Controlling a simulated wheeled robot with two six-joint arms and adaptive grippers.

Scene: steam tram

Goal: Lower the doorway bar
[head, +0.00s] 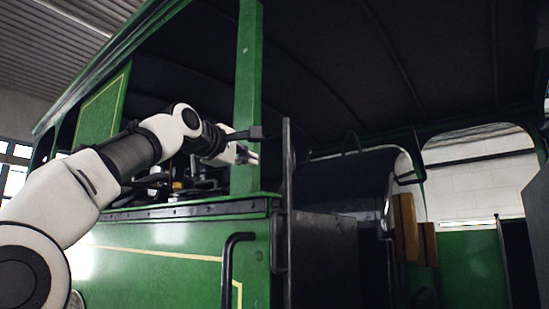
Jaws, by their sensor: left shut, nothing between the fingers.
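The doorway bar appears to be the dark, narrow upright bar (288,180) at the left side of the cab doorway, beside the green corner post (248,80). It stands vertical, with its lower part near a dark bracket on the green side panel. My left gripper (254,155) is shut and empty. It shows in front of the green post, just left of the bar's upper part. I cannot tell whether it touches the bar. My right gripper is not in view.
A curved black handrail (228,270) is fixed to the green side panel (170,260) below my left arm. Dark cab fittings (345,180) stand behind the bar. Wooden blocks (408,228) hang further right. The dark roof (380,60) covers the cab above.

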